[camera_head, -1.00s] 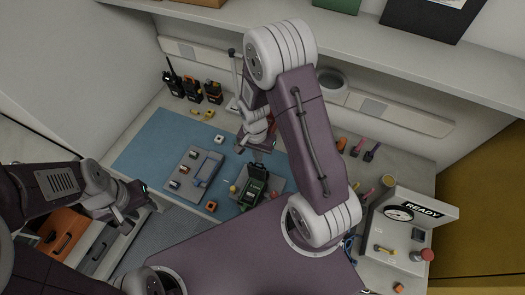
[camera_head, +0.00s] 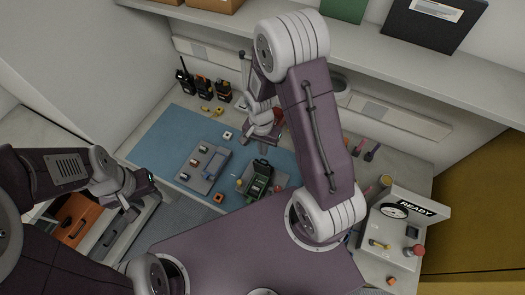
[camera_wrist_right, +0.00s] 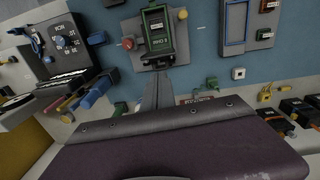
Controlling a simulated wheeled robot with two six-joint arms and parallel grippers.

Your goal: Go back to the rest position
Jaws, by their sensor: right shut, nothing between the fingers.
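My right gripper (camera_head: 268,140) hangs over the back part of the blue mat (camera_head: 158,137), partly covered by my own arm. In the right wrist view its fingers (camera_wrist_right: 158,92) are together with nothing between them. My left gripper (camera_head: 142,200) is at the left, beside the front left edge of the mat and over the drawer area. Its finger gap is too small to make out.
A grey tray (camera_head: 213,172) with small parts lies on the mat. Several dark radios (camera_head: 203,88) stand at the back left. A tester box marked READY (camera_head: 395,235) stands at the right. An orange bin (camera_head: 75,220) sits in an open drawer at left. A shelf (camera_head: 400,75) overhangs the back.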

